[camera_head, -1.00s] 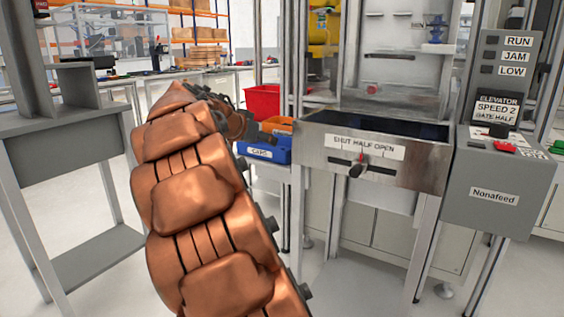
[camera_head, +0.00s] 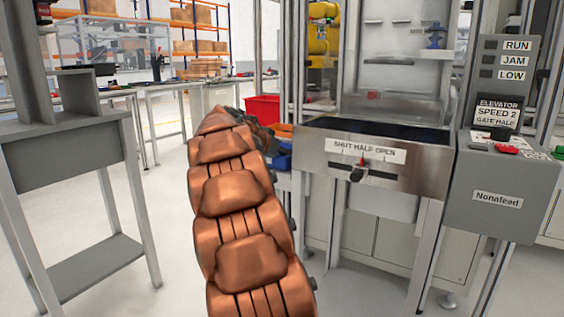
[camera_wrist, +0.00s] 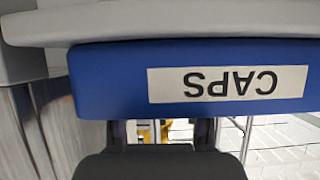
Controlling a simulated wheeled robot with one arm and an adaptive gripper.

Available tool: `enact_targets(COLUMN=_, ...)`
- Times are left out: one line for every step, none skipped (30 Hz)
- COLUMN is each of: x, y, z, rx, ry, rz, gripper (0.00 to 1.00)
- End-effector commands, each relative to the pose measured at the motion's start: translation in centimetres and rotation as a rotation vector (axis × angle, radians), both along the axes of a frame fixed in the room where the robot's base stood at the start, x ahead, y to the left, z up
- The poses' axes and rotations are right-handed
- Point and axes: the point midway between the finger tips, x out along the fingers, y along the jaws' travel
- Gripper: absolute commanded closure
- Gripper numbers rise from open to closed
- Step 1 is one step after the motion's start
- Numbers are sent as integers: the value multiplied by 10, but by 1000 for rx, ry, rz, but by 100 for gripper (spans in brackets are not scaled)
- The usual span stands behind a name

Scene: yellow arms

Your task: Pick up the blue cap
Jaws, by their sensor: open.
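No blue cap can be made out in either view. A blue bin (camera_head: 284,162) shows partly behind my arm in the head view. In the wrist view the blue bin's front (camera_wrist: 110,85) fills the upper middle, with a white label reading CAPS upside down. The inside of the bin is not visible there. My gripper (camera_wrist: 161,132) shows at the bottom of the wrist view as a dark body with two fingers spread apart, empty, close to the bin's front. In the head view my gripper is mostly hidden behind my copper-coloured arm, near the bins.
An orange bin (camera_head: 283,128) and a red bin (camera_head: 262,108) stand by the blue one. A steel hopper (camera_head: 400,165) with a slider stands to the right, beside a grey control box (camera_head: 490,200). A grey stand (camera_head: 65,150) is at left. Floor between is clear.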

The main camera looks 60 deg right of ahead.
Motion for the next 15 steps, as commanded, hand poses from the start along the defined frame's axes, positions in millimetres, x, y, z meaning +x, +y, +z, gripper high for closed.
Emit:
enact_targets(x=0, y=-5, z=-5, rx=1, ry=1, rz=-1, gripper=48)
enact_targets(x=0, y=-7, z=-5, rx=1, ry=1, rz=0, gripper=48)
enact_targets(x=0, y=-9, z=-6, rx=1, ry=2, rz=0, gripper=48)
enact_targets(x=0, y=-9, z=-6, rx=0, ry=2, rz=0, gripper=48)
enact_targets(x=1, y=-9, z=-6, rx=0, ry=2, rz=0, gripper=48)
enact_targets(x=1, y=-9, z=-5, rx=0, ry=2, rz=1, gripper=48)
enact_targets(x=1, y=-9, z=-5, rx=0, ry=2, rz=0, gripper=48)
enact_targets(x=0, y=-9, z=-5, rx=0, ry=2, rz=0, gripper=48)
enact_targets(x=0, y=-9, z=-5, rx=-1, ry=2, rz=1, gripper=48)
enact_targets(x=0, y=-9, z=-5, rx=-1, ry=1, rz=0, gripper=51)
enact_targets(x=0, y=-9, z=-5, rx=0, ry=1, rz=0, gripper=54)
enact_targets(x=0, y=-9, z=-5, rx=-1, ry=1, rz=0, gripper=58)
enact_targets(x=0, y=-9, z=-5, rx=0, ry=1, rz=0, gripper=61)
enact_targets(x=0, y=-9, z=-5, rx=0, ry=1, rz=0, gripper=64)
enact_targets(x=0, y=-9, z=-5, rx=0, ry=1, rz=0, gripper=68)
